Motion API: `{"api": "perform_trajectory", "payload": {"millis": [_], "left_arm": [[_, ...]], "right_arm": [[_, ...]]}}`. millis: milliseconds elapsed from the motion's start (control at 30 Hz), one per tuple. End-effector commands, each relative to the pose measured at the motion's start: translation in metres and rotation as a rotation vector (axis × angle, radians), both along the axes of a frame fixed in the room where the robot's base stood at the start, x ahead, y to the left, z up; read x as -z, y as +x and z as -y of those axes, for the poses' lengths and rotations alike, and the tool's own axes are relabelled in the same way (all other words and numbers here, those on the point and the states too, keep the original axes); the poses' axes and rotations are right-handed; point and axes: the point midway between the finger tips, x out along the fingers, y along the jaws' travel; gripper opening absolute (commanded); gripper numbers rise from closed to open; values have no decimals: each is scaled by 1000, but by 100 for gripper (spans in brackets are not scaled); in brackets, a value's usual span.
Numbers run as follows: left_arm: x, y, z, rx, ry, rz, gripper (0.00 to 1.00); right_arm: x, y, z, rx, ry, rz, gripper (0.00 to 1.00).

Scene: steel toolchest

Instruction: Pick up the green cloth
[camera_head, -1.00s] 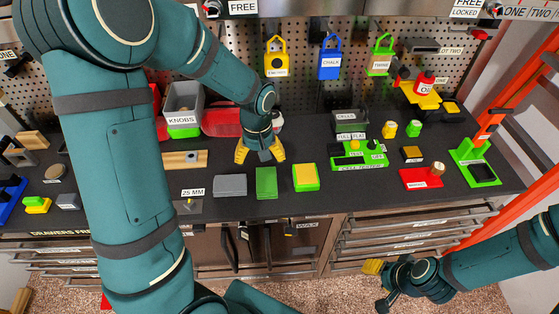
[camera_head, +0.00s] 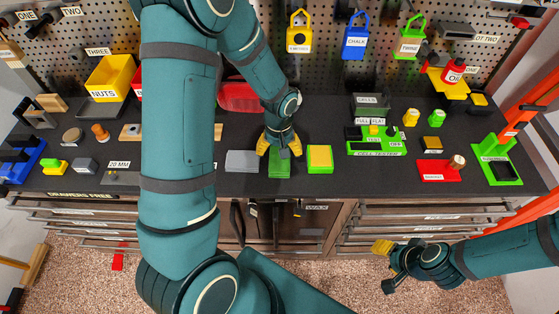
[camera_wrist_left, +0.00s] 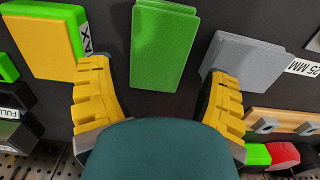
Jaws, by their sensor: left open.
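The green cloth (camera_head: 279,169) is a flat green rectangle on the dark worktop, between a grey block and a yellow-and-green block. My left gripper (camera_head: 279,148) is open just above and behind its far end, and partly covers it in the head view. In the left wrist view the green cloth (camera_wrist_left: 164,45) lies beyond and between the spread yellow fingers of the left gripper (camera_wrist_left: 159,100), touched by neither as far as I can see. My right gripper (camera_head: 387,268) hangs in front of the chest at the lower right; its jaws are unclear.
The grey block (camera_head: 242,161) lies close to the left and the yellow-and-green block (camera_head: 320,159) close to the right. A green cell tester (camera_head: 377,148) stands farther right. The red case (camera_head: 240,96) is behind the left arm.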

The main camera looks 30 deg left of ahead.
Motion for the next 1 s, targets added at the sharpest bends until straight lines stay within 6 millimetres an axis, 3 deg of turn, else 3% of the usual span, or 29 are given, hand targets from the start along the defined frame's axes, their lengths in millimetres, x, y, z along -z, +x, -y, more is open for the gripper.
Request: {"api": "perform_trajectory", "payload": {"millis": [300, 567, 600, 733, 767, 1000], "left_arm": [[41, -3, 3, 0, 1, -3, 78], [44, -4, 3, -1, 0, -4, 78], [44, -4, 3, -1, 0, -4, 83], [44, -4, 3, 0, 0, -4, 37], [44, -4, 3, 0, 0, -4, 32], [44, -3, 3, 1, 0, -2, 29]], "right_arm": [[-1, 0, 0, 0, 0, 0, 47], [-1, 0, 0, 0, 0, 0, 47], [-1, 0, 0, 0, 0, 0, 47], [-1, 0, 0, 0, 0, 0, 47], [-1, 0, 0, 0, 0, 0, 47], [-1, 0, 0, 0, 0, 0, 47]]}}
